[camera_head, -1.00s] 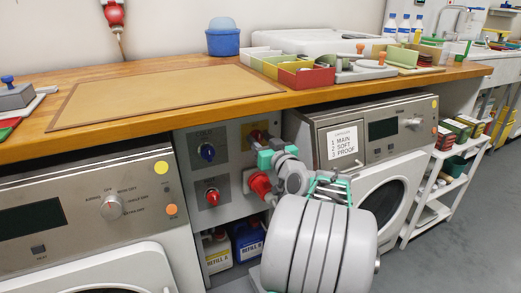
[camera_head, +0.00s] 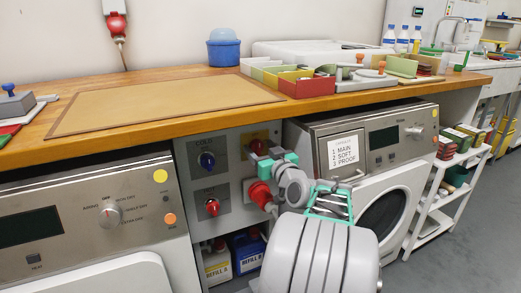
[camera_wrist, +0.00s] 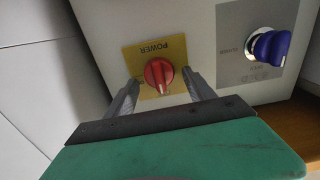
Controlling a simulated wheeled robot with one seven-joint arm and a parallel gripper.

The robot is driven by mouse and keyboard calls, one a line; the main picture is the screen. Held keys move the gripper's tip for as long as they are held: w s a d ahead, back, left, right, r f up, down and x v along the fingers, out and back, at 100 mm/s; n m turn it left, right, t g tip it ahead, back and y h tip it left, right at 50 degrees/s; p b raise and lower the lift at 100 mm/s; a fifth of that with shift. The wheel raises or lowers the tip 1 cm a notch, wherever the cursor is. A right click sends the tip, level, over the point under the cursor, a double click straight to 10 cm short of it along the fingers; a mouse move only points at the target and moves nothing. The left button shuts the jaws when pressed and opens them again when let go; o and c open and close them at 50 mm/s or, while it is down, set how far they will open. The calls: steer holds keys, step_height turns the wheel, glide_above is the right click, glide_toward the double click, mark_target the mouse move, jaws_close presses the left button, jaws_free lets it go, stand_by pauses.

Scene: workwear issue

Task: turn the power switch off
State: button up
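The power switch (camera_wrist: 159,76) is a red rotary knob on a yellow plate marked POWER (camera_wrist: 146,58), upside down in the wrist view. In the head view the yellow plate (camera_head: 262,135) is at the upper right of the grey panel, and the knob (camera_head: 257,147) is partly hidden by my arm. My gripper (camera_wrist: 157,95) is open in the wrist view, with one finger on each side of the knob and a gap to both. In the head view my gripper (camera_head: 258,158) is at the panel. Whether the fingers touch the plate I cannot tell.
A blue knob (camera_wrist: 273,47) sits beside the power plate; in the head view it is the COLD knob (camera_head: 206,160). A red knob (camera_head: 212,207) is below it, and a larger red fitting (camera_head: 260,193) is below my gripper. Washing machines (camera_head: 95,220) flank the panel.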

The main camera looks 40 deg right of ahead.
steer(key=p+v, duration=0.1)
steer(key=v, duration=0.6)
steer(key=shift+s+p, duration=0.35)
steer(key=shift+s, duration=0.05)
steer(key=shift+a, duration=0.15)
